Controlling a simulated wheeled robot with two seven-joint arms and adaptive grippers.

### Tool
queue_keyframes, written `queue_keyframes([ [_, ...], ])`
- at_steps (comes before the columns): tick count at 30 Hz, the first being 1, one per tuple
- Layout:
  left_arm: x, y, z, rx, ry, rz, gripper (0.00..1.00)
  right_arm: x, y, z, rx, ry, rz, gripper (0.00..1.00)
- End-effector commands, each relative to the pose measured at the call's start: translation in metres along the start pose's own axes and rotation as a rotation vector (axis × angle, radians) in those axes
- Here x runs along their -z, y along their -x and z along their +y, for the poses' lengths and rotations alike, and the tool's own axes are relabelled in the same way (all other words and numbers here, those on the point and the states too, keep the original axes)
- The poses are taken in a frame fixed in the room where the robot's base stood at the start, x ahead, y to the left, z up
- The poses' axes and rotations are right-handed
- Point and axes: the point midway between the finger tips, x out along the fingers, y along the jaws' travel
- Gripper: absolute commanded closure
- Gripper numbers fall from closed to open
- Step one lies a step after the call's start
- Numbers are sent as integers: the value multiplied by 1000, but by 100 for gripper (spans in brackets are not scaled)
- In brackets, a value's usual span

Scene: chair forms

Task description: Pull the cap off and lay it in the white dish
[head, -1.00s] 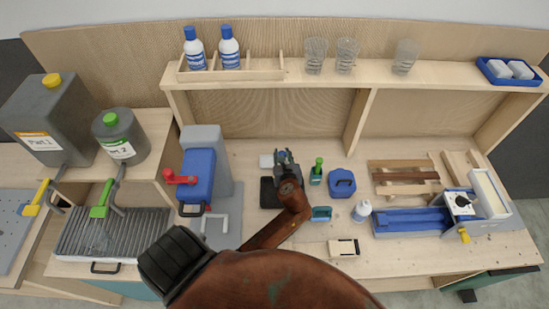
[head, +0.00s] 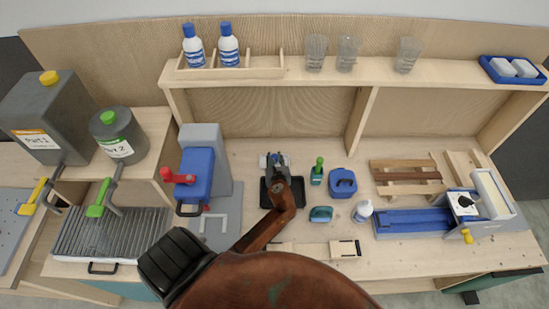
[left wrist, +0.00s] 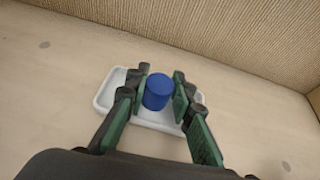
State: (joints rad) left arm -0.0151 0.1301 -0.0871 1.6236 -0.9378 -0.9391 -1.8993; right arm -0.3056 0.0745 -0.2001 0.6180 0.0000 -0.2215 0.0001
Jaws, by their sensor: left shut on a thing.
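A blue cap (left wrist: 157,92) is between the two fingers of my left gripper (left wrist: 159,86) in the left wrist view. The gripper is shut on it. Seen from this camera, the cap is over the white dish (left wrist: 112,87), a shallow tray with rounded corners. I cannot tell whether it touches the dish. In the head view my left gripper (head: 274,160) covers most of the white dish (head: 263,161), and the cap cannot be made out. A small white bottle (head: 363,212) stands to the right. My right gripper is not in view.
A green-handled tool (head: 317,171), a blue case (head: 343,182) and a teal object (head: 321,214) are to the right. A blue press-like machine (head: 197,176) stands to the left. The shelf (head: 360,73) is behind.

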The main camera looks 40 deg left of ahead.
Motion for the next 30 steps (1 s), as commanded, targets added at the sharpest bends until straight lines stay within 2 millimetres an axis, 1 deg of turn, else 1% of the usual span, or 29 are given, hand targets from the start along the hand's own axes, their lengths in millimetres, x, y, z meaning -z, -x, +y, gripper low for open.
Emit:
queue_keyframes([
  [6, 4, -2, 0, 0, -1, 1, 100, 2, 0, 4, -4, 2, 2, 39],
  [7, 3, -1, 0, 0, -1, 1, 76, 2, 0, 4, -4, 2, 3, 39],
  [14, 3, -1, 0, 0, 0, 1, 61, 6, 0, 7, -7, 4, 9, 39],
  [21, 3, -1, 0, 0, 0, 1, 61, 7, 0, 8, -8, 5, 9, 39],
  [24, -1, 2, 0, 0, 2, 0, 61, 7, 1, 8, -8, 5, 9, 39],
  [26, 0, 8, 0, 0, 1, 1, 61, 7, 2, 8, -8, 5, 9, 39],
  [30, 0, 33, 0, 1, 3, 3, 61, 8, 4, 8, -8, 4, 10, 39],
])
